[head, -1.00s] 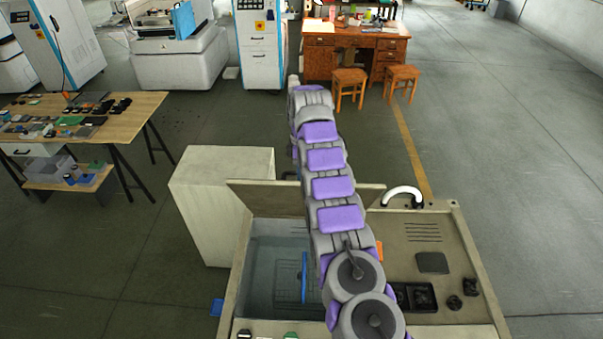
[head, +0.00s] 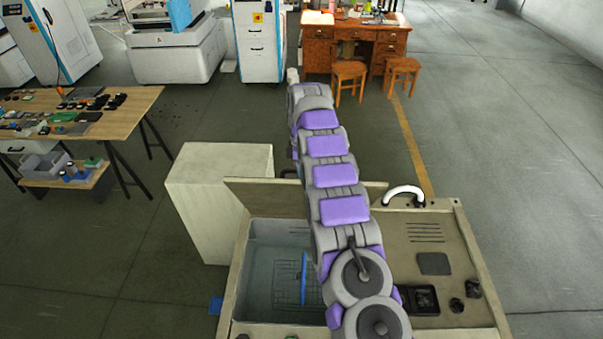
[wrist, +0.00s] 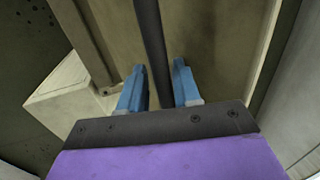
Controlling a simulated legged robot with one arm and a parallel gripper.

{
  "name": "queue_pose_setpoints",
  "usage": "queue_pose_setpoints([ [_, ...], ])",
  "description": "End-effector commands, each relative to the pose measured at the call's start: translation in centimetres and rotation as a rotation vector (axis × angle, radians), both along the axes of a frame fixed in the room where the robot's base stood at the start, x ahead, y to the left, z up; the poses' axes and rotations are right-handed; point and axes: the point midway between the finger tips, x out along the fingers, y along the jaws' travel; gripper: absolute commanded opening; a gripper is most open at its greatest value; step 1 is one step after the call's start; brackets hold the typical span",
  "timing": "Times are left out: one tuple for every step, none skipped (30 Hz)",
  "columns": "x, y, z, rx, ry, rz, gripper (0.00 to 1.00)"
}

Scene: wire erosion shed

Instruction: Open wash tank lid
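The wash tank (head: 238,268) is a beige, open-topped basin at the bottom of the head view, with a wire rack and a blue upright piece inside. Its lid (head: 262,193) is a beige panel standing raised at the back edge, partly hidden by my arm. In the wrist view, my gripper (wrist: 159,88) has two blue fingers, one on each side of a dark bar (wrist: 152,40) in front of a beige panel. Narrow gaps show beside the bar; contact is unclear. In the head view my gripper is hidden behind my arm.
A pale box (head: 205,215) stands left of the tank. A deck with a white curved handle (head: 404,193) and black parts lies to the right. A workbench (head: 105,110) is at the left; a desk (head: 355,35) with stools stands behind. Floor is clear at the right.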

Motion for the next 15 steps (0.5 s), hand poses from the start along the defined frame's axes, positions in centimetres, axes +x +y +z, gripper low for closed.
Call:
queue_pose_setpoints([
  [-0.15,0.25,0.40,0.003,-0.002,0.004,0.42],
  [-0.16,0.26,0.41,0.004,-0.003,0.004,0.42],
  [-0.17,0.27,0.42,0.004,-0.004,0.004,0.42],
  [-0.13,0.27,0.42,0.004,-0.004,0.004,0.42],
  [-0.07,0.27,0.41,0.004,-0.005,0.003,0.42],
  [0.03,0.27,0.40,0.004,-0.005,0.003,0.42],
  [0.10,0.27,0.38,0.004,-0.005,0.003,0.42],
  [0.15,0.26,0.34,0.003,-0.004,0.002,0.42],
  [0.23,0.24,0.28,0.003,-0.003,0.002,0.42],
  [0.29,0.23,0.23,0.003,-0.003,0.002,0.42],
  [0.35,0.23,0.22,0.004,-0.004,0.002,0.42],
  [0.40,0.22,0.19,0.004,-0.005,0.001,0.42],
  [0.42,0.22,0.17,0.004,-0.005,0.001,0.42],
  [0.44,0.21,0.16,0.004,-0.006,0.001,0.42],
  [0.47,0.20,0.14,0.004,-0.006,0.001,0.42],
])
